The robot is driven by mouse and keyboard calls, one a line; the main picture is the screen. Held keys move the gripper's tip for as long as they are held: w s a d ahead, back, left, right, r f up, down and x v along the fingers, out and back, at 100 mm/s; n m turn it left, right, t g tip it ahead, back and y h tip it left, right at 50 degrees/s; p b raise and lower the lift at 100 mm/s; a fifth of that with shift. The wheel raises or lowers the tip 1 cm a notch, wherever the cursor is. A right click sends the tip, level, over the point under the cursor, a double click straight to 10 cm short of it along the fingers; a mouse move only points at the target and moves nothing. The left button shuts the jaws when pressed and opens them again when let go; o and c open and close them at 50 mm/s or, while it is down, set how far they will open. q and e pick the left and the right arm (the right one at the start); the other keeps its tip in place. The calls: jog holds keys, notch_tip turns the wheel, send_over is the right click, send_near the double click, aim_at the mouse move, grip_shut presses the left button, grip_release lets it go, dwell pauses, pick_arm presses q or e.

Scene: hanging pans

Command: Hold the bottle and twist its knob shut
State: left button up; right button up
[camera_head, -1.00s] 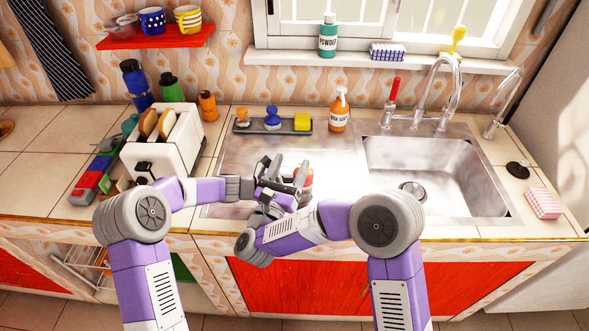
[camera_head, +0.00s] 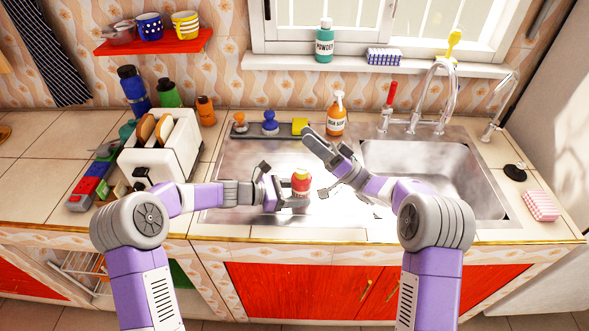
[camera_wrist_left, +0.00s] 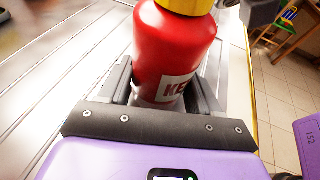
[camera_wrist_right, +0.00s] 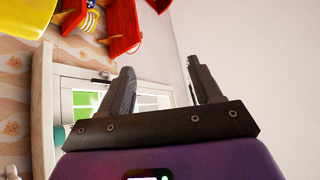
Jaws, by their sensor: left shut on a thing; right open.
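A red bottle (camera_head: 301,190) with a white label stands on the steel drainboard in the head view. Its yellow knob (camera_head: 301,174) is on top. Whether the knob is fully shut cannot be told. My left gripper (camera_head: 287,192) is shut on the bottle's lower body from the left. In the left wrist view the red bottle (camera_wrist_left: 172,55) sits between the two fingers, and the knob (camera_wrist_left: 188,5) is cut off by the top edge. My right gripper (camera_head: 315,160) is open and empty, up and to the right of the bottle, apart from it.
The sink basin (camera_head: 425,165) and chrome tap (camera_head: 437,90) lie to the right. A tray (camera_head: 283,130) with brushes and a yellow sponge and an orange soap bottle (camera_head: 337,118) stand behind. A toaster (camera_head: 165,150) is at left. The drainboard around the bottle is mostly clear.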

aim_at(295, 175)
jog(key=s+d+f+n+g+h, duration=0.2)
jog(key=d+f+n+g+h, duration=0.35)
jog(key=d+f+n, duration=0.35)
jog(key=shift+m+h, duration=0.4)
jog(key=shift+h, duration=0.05)
jog(key=a, duration=0.4)
jog(key=w+a, duration=0.1)
jog(key=a, duration=0.4)
jog(key=a+f, duration=0.1)
jog(key=a, duration=0.3)
jog(key=shift+w+a, duration=0.15)
jog(key=shift+w, duration=0.05)
jog(key=c, duration=1)
